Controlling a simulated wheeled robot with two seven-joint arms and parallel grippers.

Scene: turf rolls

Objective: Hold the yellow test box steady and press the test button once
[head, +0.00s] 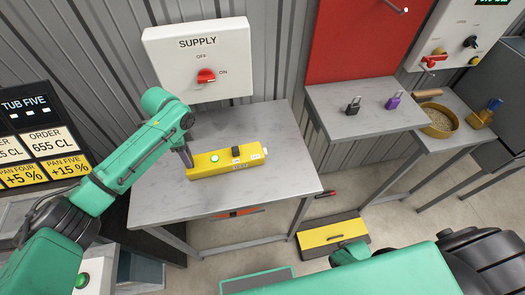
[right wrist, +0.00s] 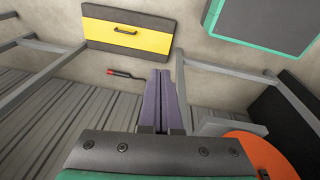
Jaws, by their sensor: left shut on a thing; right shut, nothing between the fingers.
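The yellow test box (head: 232,166) lies on the grey table below the supply panel. A round button (head: 214,158), pale green with a light rim, is on its top toward the left end. A black block (head: 236,152) stands farther right on it, with a white patch at the right end. My left gripper (head: 188,160) is shut on the box's left end; its fingertips are partly hidden. My right gripper (right wrist: 162,78) is shut and empty in the right wrist view, pointing at the floor area, away from the box.
The grey table (head: 160,203) has bare room around the box. The supply panel (head: 200,55) has a red switch. A side shelf (head: 350,120) holds two padlocks. A yellow-fronted case (head: 333,236) lies on the floor, near a red-handled tool (right wrist: 124,73). A grey table leg frames the right wrist view.

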